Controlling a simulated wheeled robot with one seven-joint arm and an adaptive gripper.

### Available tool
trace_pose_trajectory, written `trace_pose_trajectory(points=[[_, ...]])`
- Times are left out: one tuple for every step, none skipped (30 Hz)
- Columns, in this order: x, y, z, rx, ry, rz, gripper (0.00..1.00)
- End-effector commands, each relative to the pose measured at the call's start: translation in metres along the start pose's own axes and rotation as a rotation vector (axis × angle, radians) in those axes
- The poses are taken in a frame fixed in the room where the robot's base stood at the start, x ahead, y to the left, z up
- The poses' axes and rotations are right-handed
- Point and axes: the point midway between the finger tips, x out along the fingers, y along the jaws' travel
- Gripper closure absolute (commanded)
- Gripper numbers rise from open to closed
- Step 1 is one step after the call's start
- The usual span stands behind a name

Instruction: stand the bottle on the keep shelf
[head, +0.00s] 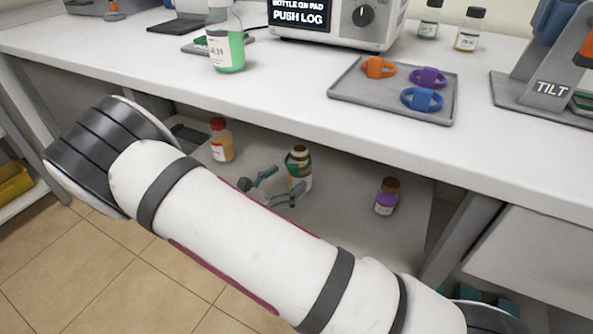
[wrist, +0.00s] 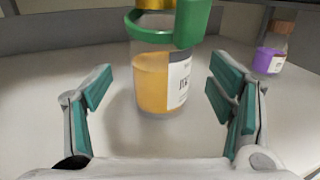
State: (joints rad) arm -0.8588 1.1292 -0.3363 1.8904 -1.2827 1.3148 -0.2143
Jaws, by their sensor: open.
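A bottle (head: 299,170) with a green collar stands upright on the lower shelf (head: 340,215) under the bench. In the wrist view the bottle (wrist: 160,80) shows amber liquid, a white label, the green collar and part of a yellow cap; its top is cut off. My gripper (head: 278,186) is low over this shelf, just left of the bottle in the head view. In the wrist view my gripper (wrist: 160,92) is open, one finger on each side of the bottle, with gaps showing. The bottle stands just beyond the fingertips or between them; I cannot tell which.
The bench top (head: 290,95) lies above, holding a green-liquid bottle (head: 226,50) and a tray of rings (head: 350,92).

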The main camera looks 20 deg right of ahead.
Motion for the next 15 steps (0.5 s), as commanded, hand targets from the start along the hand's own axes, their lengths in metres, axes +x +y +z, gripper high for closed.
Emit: trace_pose_trajectory(points=[[-0.012, 0.000, 0.002, -0.001, 0.001, 0.002, 0.24], [-0.018, 0.000, 0.002, -0.001, 0.000, 0.003, 0.24], [-0.026, 0.000, 0.001, -0.001, 0.001, 0.003, 0.24], [-0.031, 0.000, 0.001, -0.001, 0.001, 0.002, 0.24], [-0.036, 0.000, 0.002, -0.001, 0.000, 0.002, 0.24], [-0.043, 0.000, 0.001, -0.001, 0.000, 0.001, 0.24], [-0.047, 0.000, 0.001, 0.000, 0.001, 0.001, 0.24], [-0.051, 0.000, 0.001, 0.000, 0.001, 0.002, 0.24], [-0.055, 0.000, 0.001, -0.001, 0.000, 0.002, 0.24], [-0.058, 0.000, 0.001, 0.000, 0.000, 0.001, 0.24], [-0.060, 0.000, 0.001, 0.000, -0.001, 0.000, 0.24], [-0.063, 0.000, 0.001, 0.000, -0.001, -0.001, 0.24], [-0.064, 0.000, 0.001, 0.000, 0.000, -0.001, 0.24], [-0.065, 0.000, 0.000, 0.000, 0.000, -0.001, 0.24], [-0.066, 0.000, 0.000, 0.000, 0.000, -0.001, 0.24]])
